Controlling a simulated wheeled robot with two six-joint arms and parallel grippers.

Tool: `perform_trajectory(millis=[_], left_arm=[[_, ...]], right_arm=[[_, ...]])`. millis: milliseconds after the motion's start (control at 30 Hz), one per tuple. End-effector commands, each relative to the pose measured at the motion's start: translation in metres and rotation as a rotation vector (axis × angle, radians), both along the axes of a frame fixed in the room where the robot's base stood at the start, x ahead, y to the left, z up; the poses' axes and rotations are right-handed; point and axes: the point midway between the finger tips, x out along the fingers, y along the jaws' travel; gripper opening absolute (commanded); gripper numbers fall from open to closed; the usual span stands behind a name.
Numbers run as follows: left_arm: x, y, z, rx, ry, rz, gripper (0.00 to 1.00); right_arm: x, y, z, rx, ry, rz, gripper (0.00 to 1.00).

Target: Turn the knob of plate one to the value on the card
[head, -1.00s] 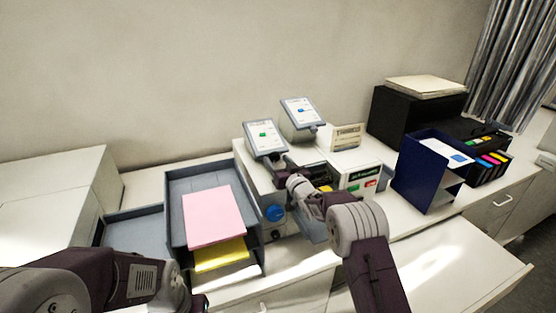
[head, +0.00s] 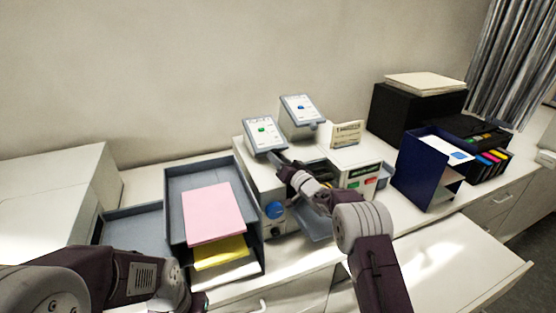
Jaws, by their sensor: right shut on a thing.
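Two tilted plates with grey frames and white faces stand on the machines at the back. The left plate (head: 263,133) bears a green mark, the right plate (head: 301,108) a blue one. A small grey knob (head: 318,126) shows at the right plate's lower right corner. My right gripper (head: 282,161) is at the left plate's lower right corner, shut on its knob, which the gripper hides. A cream card (head: 346,134) with dark print stands behind the right machine; its value is too small to read. My left arm lies at the lower left, its gripper (head: 197,301) barely visible at the bottom edge.
A grey tray stack (head: 173,205) with pink and yellow paper stands left of the machines. A blue dial (head: 275,210) is on the left machine's front. A blue holder (head: 412,165) and a black printer (head: 480,135) stand at right. The counter's front right is clear.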

Motion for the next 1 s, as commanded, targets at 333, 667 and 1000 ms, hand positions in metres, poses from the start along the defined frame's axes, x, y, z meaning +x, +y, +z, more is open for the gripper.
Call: perform_trajectory(millis=[333, 667, 1000], left_arm=[[0.000, 0.000, 0.000, 0.000, 0.000, 0.000, 0.36], [0.000, 0.000, -0.002, 0.000, 0.000, 0.000, 0.36], [0.000, 0.000, -0.027, 0.000, 0.000, 0.000, 0.36]], right_arm=[[0.000, 0.000, 0.000, -0.001, -0.001, -0.001, 0.58], [-0.002, -0.001, 0.000, -0.001, 0.000, -0.001, 0.58], [-0.041, -0.021, -0.005, -0.001, 0.000, -0.002, 0.58]])
